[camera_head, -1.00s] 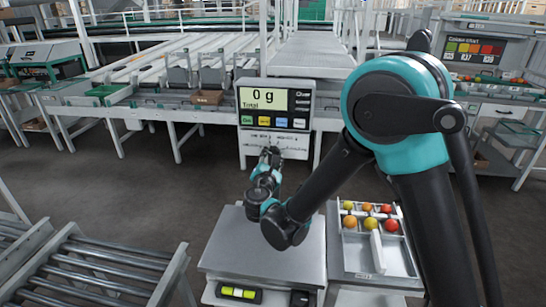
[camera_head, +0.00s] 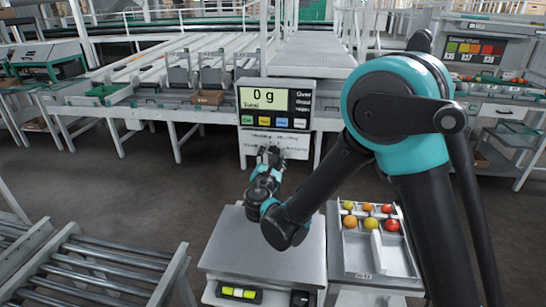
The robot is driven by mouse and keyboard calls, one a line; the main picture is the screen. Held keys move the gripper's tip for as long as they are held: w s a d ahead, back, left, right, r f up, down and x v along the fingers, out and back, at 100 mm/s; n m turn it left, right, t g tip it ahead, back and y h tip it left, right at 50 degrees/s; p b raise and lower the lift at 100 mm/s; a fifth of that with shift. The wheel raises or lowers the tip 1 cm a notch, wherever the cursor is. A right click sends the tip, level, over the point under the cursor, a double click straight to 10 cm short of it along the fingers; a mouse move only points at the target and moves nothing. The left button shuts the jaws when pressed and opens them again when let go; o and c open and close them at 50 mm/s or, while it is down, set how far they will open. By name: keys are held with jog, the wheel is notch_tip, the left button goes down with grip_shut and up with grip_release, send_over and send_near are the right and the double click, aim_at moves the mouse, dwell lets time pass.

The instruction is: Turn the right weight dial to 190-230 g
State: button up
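My gripper (camera_head: 270,153) points away from me, in front of the pale panel (camera_head: 290,146) below the scale display. The display (camera_head: 265,105) reads 0 g, with "Total" under it and a row of coloured buttons. No weight dial can be made out; my gripper and wrist cover part of the panel's lower area. The fingers are small and dark here, and I cannot tell whether they are open or touching anything.
Below my forearm is the bare steel scale platform (camera_head: 225,250). To its right is a tray (camera_head: 405,262) with several tomatoes. A roller conveyor (camera_head: 90,280) lies at the lower left. Grading lanes (camera_head: 160,72) and a colour chart screen (camera_head: 476,47) stand behind.

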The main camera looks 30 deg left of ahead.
jog(key=v, duration=1.2)
dwell(0.5)
